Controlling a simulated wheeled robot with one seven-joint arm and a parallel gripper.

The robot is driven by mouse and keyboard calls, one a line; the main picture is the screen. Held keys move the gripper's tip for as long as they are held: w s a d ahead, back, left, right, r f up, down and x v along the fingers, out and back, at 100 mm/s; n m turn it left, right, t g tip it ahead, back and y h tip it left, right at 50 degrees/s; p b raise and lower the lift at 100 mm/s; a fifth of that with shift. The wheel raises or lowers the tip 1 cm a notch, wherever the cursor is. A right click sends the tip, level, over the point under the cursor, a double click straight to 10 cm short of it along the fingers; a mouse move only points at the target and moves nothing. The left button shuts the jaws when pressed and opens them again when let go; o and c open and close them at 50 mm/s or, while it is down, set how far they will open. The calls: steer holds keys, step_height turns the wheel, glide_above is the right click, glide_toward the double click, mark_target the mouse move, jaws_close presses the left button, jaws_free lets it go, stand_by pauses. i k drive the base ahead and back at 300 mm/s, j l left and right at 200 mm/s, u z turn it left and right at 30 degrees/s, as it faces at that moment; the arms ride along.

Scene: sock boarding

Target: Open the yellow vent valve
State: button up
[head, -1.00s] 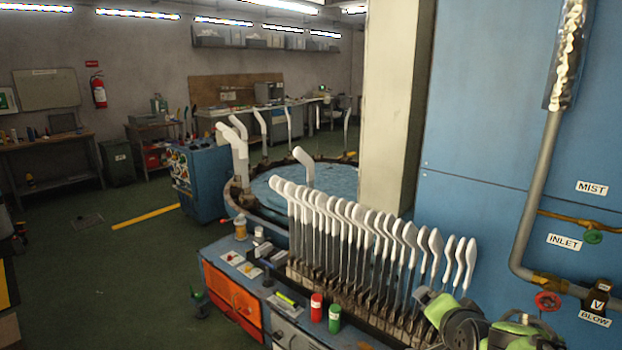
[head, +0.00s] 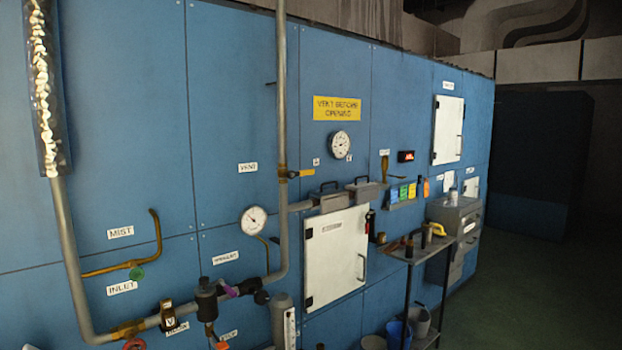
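The yellow vent valve handle (head: 302,173) is on the vertical grey pipe (head: 281,100) near the middle of the head view. The handle points right, roughly crosswise to the pipe. A white label (head: 247,167), which seems to read VENT, is on the blue wall to the left of the pipe. A yellow sign (head: 337,108) reading "vent before opening" is above and to the right. My gripper is not in view.
A round gauge (head: 254,220) and a purple handle (head: 228,291) are along the lower piping. A white door (head: 336,256) is below the valve. A shelf rack (head: 424,251) stands to the right, with buckets below. Green floor is open at far right.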

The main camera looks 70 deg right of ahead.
mark_target(290, 174)
steer(key=z, duration=2.25)
